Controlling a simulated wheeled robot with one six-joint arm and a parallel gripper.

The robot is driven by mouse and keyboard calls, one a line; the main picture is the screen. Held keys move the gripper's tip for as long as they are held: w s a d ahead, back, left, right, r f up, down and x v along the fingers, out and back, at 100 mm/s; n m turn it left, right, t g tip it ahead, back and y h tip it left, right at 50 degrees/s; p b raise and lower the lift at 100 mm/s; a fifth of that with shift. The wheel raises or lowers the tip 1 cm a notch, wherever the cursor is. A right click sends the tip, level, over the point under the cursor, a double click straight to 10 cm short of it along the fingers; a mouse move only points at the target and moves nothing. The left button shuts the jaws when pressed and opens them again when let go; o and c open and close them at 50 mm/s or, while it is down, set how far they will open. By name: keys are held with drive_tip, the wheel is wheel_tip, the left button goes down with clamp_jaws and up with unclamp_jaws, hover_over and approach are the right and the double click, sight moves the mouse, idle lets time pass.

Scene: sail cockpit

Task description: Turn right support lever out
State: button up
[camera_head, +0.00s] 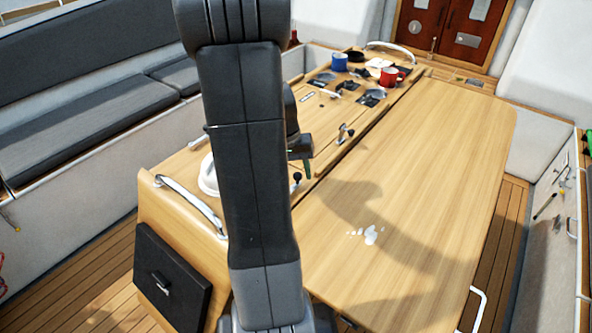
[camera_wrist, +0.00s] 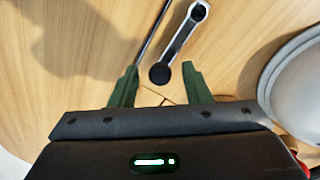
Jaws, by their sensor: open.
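A silver lever with a black knob (camera_wrist: 162,73) lies on the wooden table top in the wrist view. Its pivot end is at the upper middle, and the knob end points down between my fingers. My gripper (camera_wrist: 160,82) is open, with one green finger on each side of the knob; I see no clear contact. In the head view my gripper (camera_head: 307,168) is partly hidden by my arm. A small lever with a black knob (camera_head: 296,178) shows just below it. Another lever (camera_head: 345,132) sits farther along the table's centre part.
A white round object (camera_wrist: 297,82) lies close to the lever on the right in the wrist view. Blue (camera_head: 339,62) and red (camera_head: 389,77) mugs stand at the table's far end. A handrail (camera_head: 190,203) is at the near end. The right table leaf (camera_head: 430,170) is mostly clear.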

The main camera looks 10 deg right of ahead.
clamp_jaws()
